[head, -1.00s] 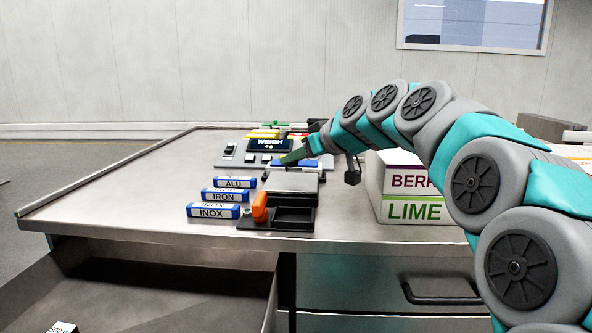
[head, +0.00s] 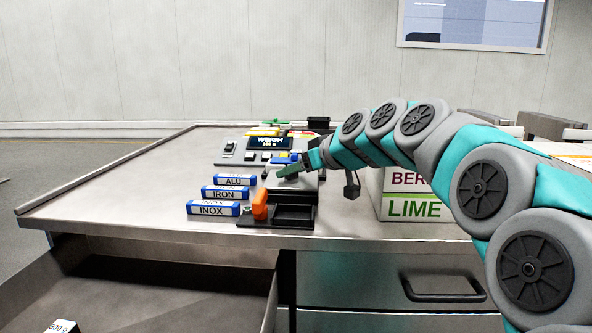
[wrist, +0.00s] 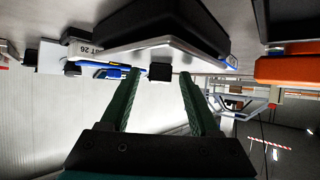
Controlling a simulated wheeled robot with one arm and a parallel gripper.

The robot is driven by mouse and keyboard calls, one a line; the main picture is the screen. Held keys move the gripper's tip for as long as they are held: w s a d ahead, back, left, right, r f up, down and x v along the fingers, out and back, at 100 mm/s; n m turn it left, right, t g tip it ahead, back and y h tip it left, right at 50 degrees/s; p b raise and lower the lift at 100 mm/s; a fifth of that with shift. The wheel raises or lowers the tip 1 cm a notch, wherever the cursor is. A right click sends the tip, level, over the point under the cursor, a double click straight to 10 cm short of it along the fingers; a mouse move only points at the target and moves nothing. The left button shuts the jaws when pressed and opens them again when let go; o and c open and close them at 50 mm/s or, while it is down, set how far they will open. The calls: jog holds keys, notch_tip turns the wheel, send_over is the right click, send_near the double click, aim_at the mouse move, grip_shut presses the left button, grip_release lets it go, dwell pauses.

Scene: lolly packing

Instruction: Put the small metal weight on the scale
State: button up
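The scale has a grey plate (head: 306,183) near the table's front edge, behind a dark tray-like part. My gripper (head: 289,170) is low over this plate. In the wrist view my gripper's green fingers (wrist: 160,75) stand apart. A small dark block (wrist: 160,72), which looks like the small metal weight, shows between the fingertips with a gap on each side. It appears to rest at the scale plate, though its contact is hard to see. The WEIGH display (head: 269,143) shows a small reading that looks like 200 g.
An orange lever (head: 260,205) stands at the scale's front left. ALU (head: 235,180), IRON (head: 225,192) and INOX (head: 213,208) blocks lie to the left. Berry and lime boxes (head: 415,207) stand right, beside my arm. A block marked 500 g (head: 64,327) lies in the open drawer below.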

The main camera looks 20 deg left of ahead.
jog(key=shift+r, duration=0.2)
jog(key=shift+d, duration=0.15)
jog(key=v, duration=1.1)
jog(key=shift+s+d+r+b, duration=0.2)
jog(key=shift+s+d+b, duration=0.05)
jog(key=shift+b, duration=0.15)
